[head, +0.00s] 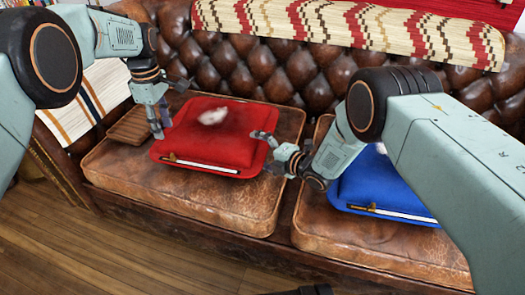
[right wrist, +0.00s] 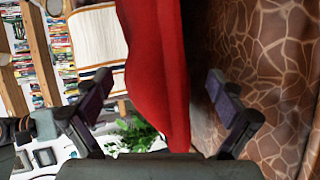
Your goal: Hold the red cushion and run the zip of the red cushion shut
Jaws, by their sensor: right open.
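The red cushion (head: 215,130) lies flat on the left seat of the sofa, with a pale patch on its top. Its zip (head: 205,166) runs along the front edge as a white strip, with a gold-brown pull (head: 172,157) at the left end. My left gripper (head: 159,122) points down at the cushion's left edge; whether its fingers are shut on it is unclear. My right gripper (head: 268,150) is open at the cushion's right edge. In the right wrist view, the red cushion (right wrist: 160,65) shows between the spread fingers, with gaps on both sides.
A blue cushion (head: 375,185) with its own zip lies on the right seat, partly behind my right arm. The tufted sofa back (head: 260,70) rises behind. Bare leather seat (head: 200,200) lies in front.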

